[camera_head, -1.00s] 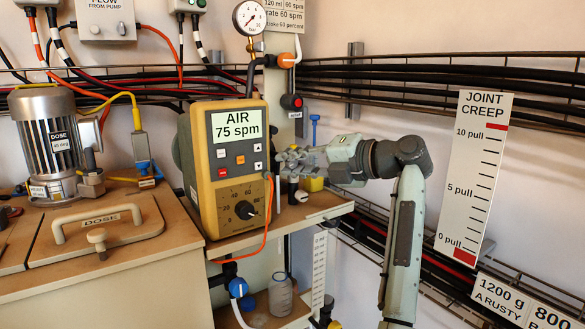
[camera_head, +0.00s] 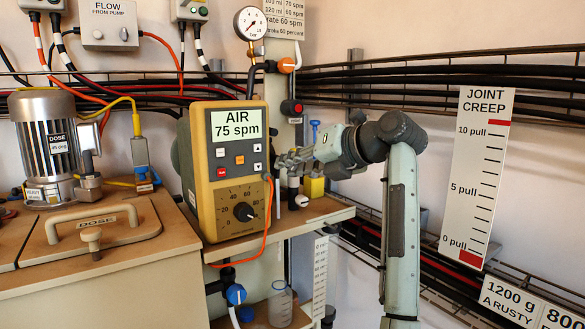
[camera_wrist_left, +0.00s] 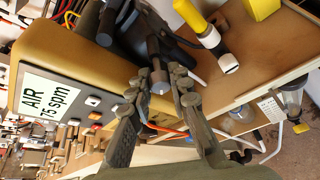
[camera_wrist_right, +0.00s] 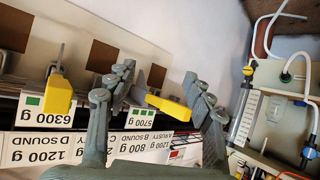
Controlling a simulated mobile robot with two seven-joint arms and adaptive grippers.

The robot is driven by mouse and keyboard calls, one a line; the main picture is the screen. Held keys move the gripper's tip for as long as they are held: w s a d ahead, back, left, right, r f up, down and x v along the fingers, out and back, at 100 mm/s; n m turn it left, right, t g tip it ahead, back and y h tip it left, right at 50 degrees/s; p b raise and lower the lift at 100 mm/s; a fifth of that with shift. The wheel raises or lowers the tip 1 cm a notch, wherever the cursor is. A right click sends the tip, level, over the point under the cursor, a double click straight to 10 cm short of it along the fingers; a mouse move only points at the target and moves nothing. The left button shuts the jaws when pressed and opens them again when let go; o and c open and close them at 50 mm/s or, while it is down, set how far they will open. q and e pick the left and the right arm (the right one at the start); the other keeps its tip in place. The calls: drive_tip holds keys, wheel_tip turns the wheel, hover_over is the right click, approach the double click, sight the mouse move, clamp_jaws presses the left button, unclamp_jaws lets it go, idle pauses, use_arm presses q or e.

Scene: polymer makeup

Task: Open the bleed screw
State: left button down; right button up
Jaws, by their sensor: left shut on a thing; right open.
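The yellow dosing pump (camera_head: 235,165) reads AIR 75 spm and stands on the brown shelf. My left gripper (camera_head: 287,160) is at its right side, near the front. In the left wrist view, my left gripper (camera_wrist_left: 168,82) has its fingers close together around a small grey cylindrical end on a dark rod, which looks like the bleed screw (camera_wrist_left: 159,86). The fingers partly hide it, and its turn angle cannot be told. My right gripper (camera_wrist_right: 157,82) is open and empty in the right wrist view, facing the wall rack and labels; it is not in the head view.
An orange cable (camera_head: 268,215) hangs before the pump. A pressure gauge (camera_head: 250,22) is above. Black cables on a wire rack (camera_head: 450,75) run behind my arm. The joint creep board (camera_head: 476,175) is at right.

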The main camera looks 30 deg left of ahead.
use_arm(q)
drive_tip(key=shift+r, duration=0.1)
drive_tip(key=c, duration=1.7)
unclamp_jaws()
drive_tip(key=v, duration=1.2)
